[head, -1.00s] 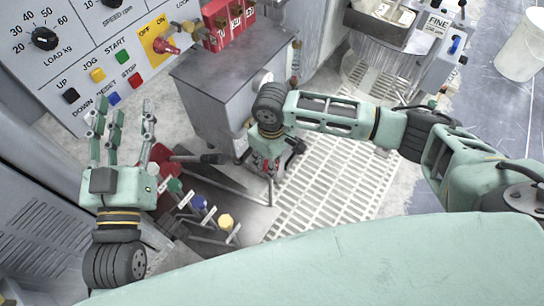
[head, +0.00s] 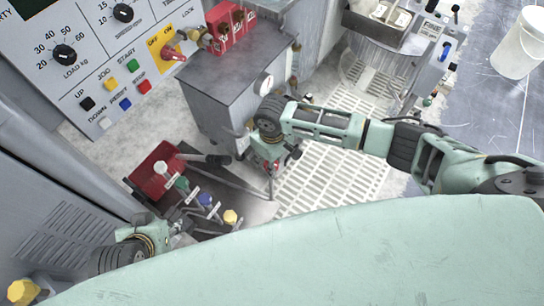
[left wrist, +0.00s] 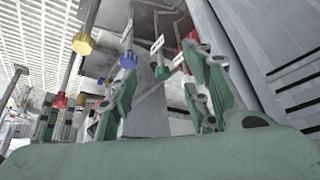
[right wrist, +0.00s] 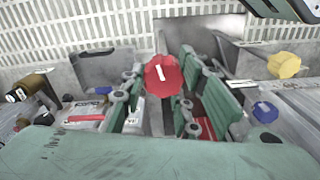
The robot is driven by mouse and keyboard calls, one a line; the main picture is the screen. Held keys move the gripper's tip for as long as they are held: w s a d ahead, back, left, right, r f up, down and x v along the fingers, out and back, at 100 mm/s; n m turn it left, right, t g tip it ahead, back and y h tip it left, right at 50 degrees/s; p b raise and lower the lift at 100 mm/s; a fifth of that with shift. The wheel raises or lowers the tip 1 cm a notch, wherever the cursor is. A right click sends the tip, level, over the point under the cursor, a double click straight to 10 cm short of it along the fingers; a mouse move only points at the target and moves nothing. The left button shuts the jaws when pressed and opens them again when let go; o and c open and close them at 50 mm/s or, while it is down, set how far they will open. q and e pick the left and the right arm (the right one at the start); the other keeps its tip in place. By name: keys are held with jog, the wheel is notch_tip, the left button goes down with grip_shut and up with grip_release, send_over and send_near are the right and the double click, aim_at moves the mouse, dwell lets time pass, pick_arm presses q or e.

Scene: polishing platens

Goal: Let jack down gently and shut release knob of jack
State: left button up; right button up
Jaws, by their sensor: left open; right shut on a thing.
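A red block (head: 153,172) with a dark-gripped lever (head: 207,160), seemingly the jack, sits low beside the cabinet in the head view. A red knob with a white line (right wrist: 163,75) shows between the fingers of my right gripper (right wrist: 165,100); this gripper is shut on it. In the head view my right gripper (head: 268,158) is low by the cabinet's corner, its grip partly hidden. My left gripper (head: 180,236) is open, low at the left below the red block, partly hidden by my body. The left wrist view shows its fingers (left wrist: 165,100) spread and empty.
Tagged green (head: 181,184), blue (head: 205,200) and yellow (head: 230,217) knobs on rods stand between my grippers. A control panel (head: 110,70) is at upper left. Slatted floor grating (head: 330,180) lies right of the cabinet (head: 215,90). A white bucket (head: 520,45) stands far right.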

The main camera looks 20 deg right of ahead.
jog(key=shift+w+r+m+p, duration=0.3)
jog(key=shift+w+r+p, duration=0.15)
jog(key=shift+p, duration=0.35)
jog(key=m+p, duration=0.2)
jog(key=p, duration=0.1)
jog(key=shift+s+d+f, duration=0.1)
jog(key=shift+d+f, duration=0.05)
jog(key=shift+f, duration=0.1)
pick_arm(q)
jog(key=s+f+g, duration=0.1)
jog(key=s+f, duration=0.2)
jog(key=f, duration=0.5)
jog(key=s+a+f+g, duration=0.1)
jog(key=s+f, duration=0.3)
jog(key=f, duration=0.5)
jog(key=shift+a+g+y, duration=0.3)
jog(key=shift+g, duration=0.4)
jog(key=shift+s, duration=0.1)
pick_arm(e)
jog(key=shift+d, duration=0.1)
jog(key=o, duration=1)
jog(key=shift+s, duration=0.1)
jog(key=shift+o, duration=0.2)
jog(key=shift+s, duration=0.15)
